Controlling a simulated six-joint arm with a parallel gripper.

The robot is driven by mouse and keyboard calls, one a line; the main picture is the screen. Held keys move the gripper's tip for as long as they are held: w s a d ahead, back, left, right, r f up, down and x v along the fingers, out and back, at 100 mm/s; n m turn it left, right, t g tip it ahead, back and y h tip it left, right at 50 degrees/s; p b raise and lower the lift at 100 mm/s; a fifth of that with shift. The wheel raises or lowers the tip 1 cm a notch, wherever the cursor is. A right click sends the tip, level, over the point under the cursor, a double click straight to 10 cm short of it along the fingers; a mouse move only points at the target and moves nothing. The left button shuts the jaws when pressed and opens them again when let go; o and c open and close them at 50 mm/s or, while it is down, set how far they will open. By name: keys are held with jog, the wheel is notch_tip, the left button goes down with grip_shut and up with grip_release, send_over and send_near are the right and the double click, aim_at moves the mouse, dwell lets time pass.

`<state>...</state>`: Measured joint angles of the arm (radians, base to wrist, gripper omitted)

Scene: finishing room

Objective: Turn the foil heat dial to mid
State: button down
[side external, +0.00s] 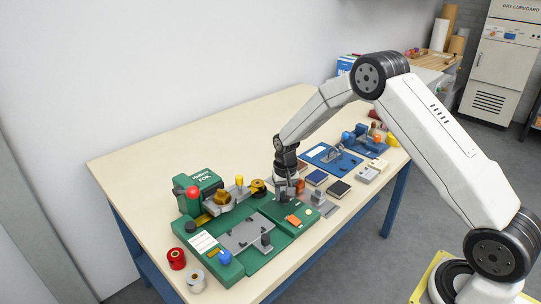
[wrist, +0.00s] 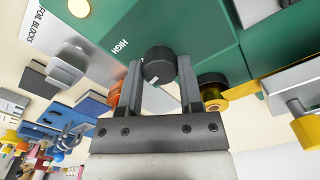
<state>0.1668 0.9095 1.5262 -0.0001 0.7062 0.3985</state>
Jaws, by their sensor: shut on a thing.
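The foil heat dial (wrist: 158,64) is a round black knob on the green machine (wrist: 205,32). In the wrist view my gripper (wrist: 160,74) has one finger on each side of the knob and is shut on it. The word HIGH is printed on the green panel beside the dial. In the side view my gripper (side external: 285,194) reaches down to the right part of the green machine (side external: 234,262); the dial is hidden there behind the gripper.
A gold foil roll (side external: 258,187) sits close left of my gripper. An orange piece (side external: 293,220) lies just in front. Dark books (side external: 339,188) and a blue board (side external: 331,158) are to the right. Red (side external: 176,259) and silver (side external: 196,281) rolls stand at the front left. The back-left tabletop is clear.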

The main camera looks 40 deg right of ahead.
jog(key=shift+m, duration=1.2)
jog(key=shift+c, duration=1.2)
grip_release()
jog(key=shift+r, duration=0.15)
jog(key=shift+r, duration=3.8)
jog(key=shift+s, duration=0.1)
